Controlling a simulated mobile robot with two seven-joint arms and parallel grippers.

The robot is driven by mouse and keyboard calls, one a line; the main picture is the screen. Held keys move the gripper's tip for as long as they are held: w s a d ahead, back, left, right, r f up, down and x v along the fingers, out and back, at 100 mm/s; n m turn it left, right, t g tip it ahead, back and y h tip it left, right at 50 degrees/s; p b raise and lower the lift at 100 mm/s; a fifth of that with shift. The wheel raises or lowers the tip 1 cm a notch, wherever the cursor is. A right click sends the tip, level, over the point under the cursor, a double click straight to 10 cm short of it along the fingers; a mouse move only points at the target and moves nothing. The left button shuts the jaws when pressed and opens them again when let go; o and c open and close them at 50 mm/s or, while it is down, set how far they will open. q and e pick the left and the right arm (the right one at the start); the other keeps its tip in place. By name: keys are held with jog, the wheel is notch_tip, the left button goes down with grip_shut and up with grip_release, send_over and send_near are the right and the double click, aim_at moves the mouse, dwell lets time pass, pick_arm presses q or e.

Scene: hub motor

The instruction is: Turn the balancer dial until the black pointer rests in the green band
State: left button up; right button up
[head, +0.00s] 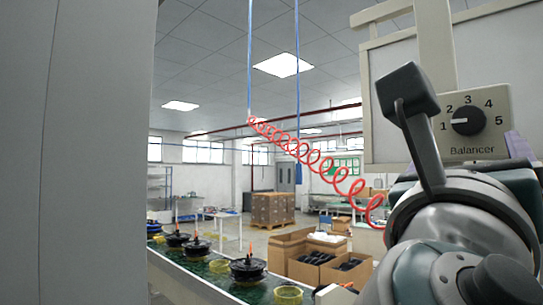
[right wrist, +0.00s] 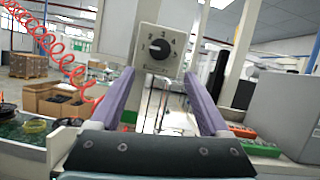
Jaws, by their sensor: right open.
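The balancer dial (head: 467,120) is a round black knob on a light plate (head: 479,152) marked 1 to 5 and "Balancer". A white mark on the knob points left, toward 1. In the right wrist view the dial (right wrist: 160,49) is ahead, beyond the fingertips. My right gripper (right wrist: 160,76) is open and empty, its purple fingers on either side below the plate, apart from the knob. In the head view my right arm covers most of that gripper. No green band or separate black pointer shows clearly. My left gripper is not in view.
A coiled red hose (head: 318,160) hangs left of the balancer panel. A green bench (head: 228,277) carries several black hub parts, with open cardboard boxes (head: 299,250) beyond. A grey surface (head: 75,150) blocks the left side. The space before the dial looks clear.

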aim_at(468, 125)
jog(key=shift+n, duration=0.3)
jog(key=p+x, duration=0.3)
jog(key=x, duration=0.1)
jog(key=r+p+x, duration=0.1)
jog(key=p+x, duration=0.2)
jog(key=x, duration=0.2)
jog(key=shift+s+a+p, duration=0.1)
jog(key=shift+a+p, duration=0.15)
jog(key=shift+p, duration=0.05)
jog(key=shift+w+d, duration=0.3)
jog(key=shift+d, duration=0.05)
jog(key=c, duration=0.5)
grip_shut()
